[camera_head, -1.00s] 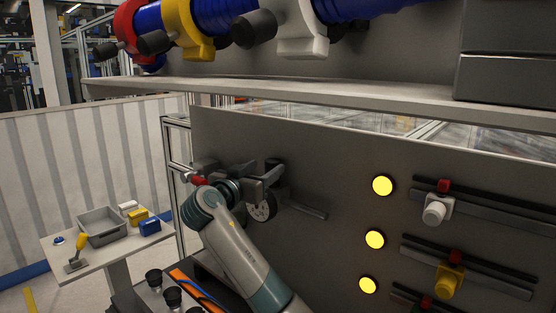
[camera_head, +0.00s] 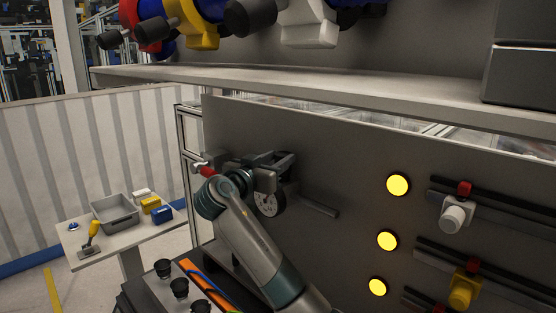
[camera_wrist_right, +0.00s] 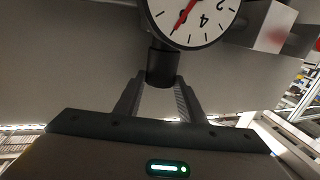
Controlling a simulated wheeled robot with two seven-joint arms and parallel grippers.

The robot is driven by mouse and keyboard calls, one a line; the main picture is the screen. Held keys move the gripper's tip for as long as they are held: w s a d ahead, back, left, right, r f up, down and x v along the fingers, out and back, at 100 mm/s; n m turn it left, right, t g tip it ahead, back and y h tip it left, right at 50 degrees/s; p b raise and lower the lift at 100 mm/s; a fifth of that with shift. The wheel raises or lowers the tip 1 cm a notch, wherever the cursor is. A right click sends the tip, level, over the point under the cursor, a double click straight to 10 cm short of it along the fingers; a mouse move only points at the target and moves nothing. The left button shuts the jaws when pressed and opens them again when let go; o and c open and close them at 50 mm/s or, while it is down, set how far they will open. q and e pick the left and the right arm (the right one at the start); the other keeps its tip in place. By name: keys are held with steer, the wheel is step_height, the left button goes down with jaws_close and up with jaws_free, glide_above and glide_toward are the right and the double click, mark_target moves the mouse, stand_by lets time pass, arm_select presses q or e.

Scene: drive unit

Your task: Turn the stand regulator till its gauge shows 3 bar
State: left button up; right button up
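The stand regulator's round white gauge (camera_head: 269,202) is on the grey panel, partly behind my right gripper (camera_head: 272,172) in the head view. In the right wrist view the gauge (camera_wrist_right: 207,32) shows from below, cut off by the top edge, with its figures upside down. Its red needle points past the 4, on the side away from the 2. The black regulator knob (camera_wrist_right: 162,66) sits between the fingertips of my right gripper (camera_wrist_right: 161,82), which look closed against its sides. The fingers' contact is hard to make out in the head view. My left gripper is not in view.
Yellow lamps (camera_head: 397,185) and sliding valves on rails (camera_head: 453,214) are on the panel to the right. A shelf (camera_head: 330,85) runs above. A side table (camera_head: 150,232) with a grey tray (camera_head: 115,222) and small blocks stands at left.

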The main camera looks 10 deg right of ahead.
stand_by(0.3)
steer(key=shift+s+d+f+n+t+y+b, duration=0.1)
steer(key=shift+n+t+y+b, duration=0.3)
steer(key=shift+y, duration=0.15)
steer(key=shift+s+d+n+t+y+b, duration=0.1)
steer(key=shift+n+t+y+b, duration=0.25)
steer(key=shift+y, duration=0.2)
steer(key=shift+d+n+t+y, duration=0.2)
steer(key=shift+n+t+y, duration=0.45)
steer(key=shift+n+y, duration=0.3)
steer(key=y, duration=0.1)
steer(key=n+y, duration=0.1)
steer(key=n+t+y+p, duration=0.1)
steer(key=shift+s+d+r+y, duration=0.15)
steer(key=shift+d+r+y, duration=0.15)
steer(key=shift+y, duration=0.05)
steer(key=n+y+p, duration=0.2)
steer(key=y, duration=0.1)
steer(key=shift+d+n+t+y, duration=0.3)
steer(key=shift+f+n+y+p, duration=0.1)
steer(key=shift+n+y+p, duration=0.25)
steer(key=shift+y, duration=0.35)
